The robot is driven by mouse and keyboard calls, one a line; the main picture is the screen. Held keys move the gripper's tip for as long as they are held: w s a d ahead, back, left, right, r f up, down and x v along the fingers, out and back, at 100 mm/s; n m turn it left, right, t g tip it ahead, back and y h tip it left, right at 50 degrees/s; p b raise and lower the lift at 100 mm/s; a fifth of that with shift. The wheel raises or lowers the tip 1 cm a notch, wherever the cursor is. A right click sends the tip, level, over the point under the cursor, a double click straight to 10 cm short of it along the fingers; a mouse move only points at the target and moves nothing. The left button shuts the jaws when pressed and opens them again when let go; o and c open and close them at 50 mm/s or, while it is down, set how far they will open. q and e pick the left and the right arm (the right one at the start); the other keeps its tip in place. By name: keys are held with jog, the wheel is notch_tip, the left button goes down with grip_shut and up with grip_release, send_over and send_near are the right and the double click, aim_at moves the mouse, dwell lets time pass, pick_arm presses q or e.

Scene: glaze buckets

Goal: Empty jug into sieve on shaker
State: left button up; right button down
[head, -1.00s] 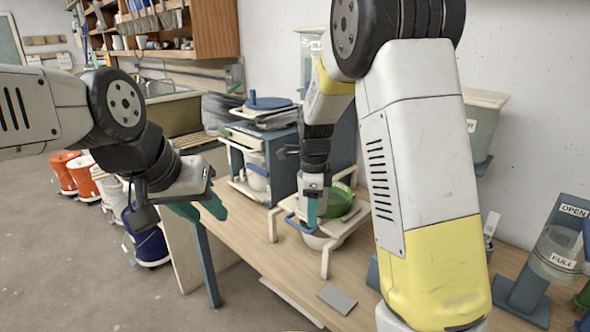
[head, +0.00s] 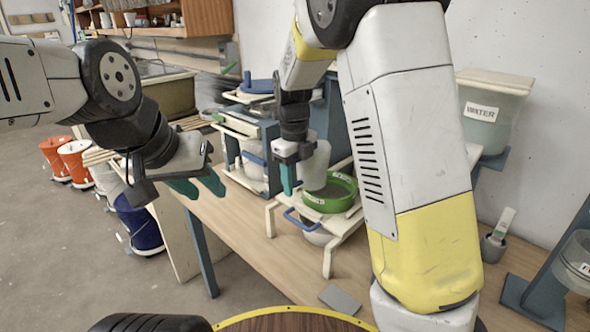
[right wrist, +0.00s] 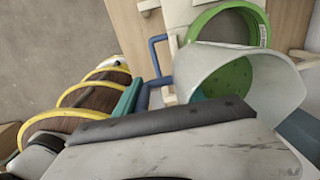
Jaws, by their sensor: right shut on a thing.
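My right gripper (head: 288,178) is shut on a pale jug (head: 317,168), holding it over the left part of the green sieve (head: 341,191). In the right wrist view the jug (right wrist: 268,72) is tilted, its wide mouth towards the sieve (right wrist: 250,16). A dotted green patch shows within the jug's outline; I cannot tell whether it is contents or the sieve behind. The sieve sits on the pale wooden shaker frame (head: 331,243), above a whitish container (head: 318,236). A blue handle (head: 297,222) sticks out in front. My left gripper (head: 197,187) is open and empty, left of the table.
A water bucket (head: 487,112) stands on a stand at the right. A small grey cup (head: 493,247) and a blue stand (head: 540,280) are near it. A grey card (head: 340,300) lies on the wooden table (head: 262,255). Several buckets stand on the floor at the left.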

jog(key=shift+f, duration=0.75)
jog(key=r+g+y, duration=0.2)
jog(key=s+a+r+g+y, duration=0.1)
jog(key=shift+s+a+r, duration=0.1)
jog(key=shift+r, duration=0.1)
jog(key=shift+s+r+g+y, duration=0.1)
jog(key=shift+r+g+y, duration=0.05)
jog(key=shift+g+y, duration=0.25)
jog(key=shift+s+a+r, duration=0.1)
jog(key=shift+s+a, duration=0.05)
jog(key=shift+a, duration=0.1)
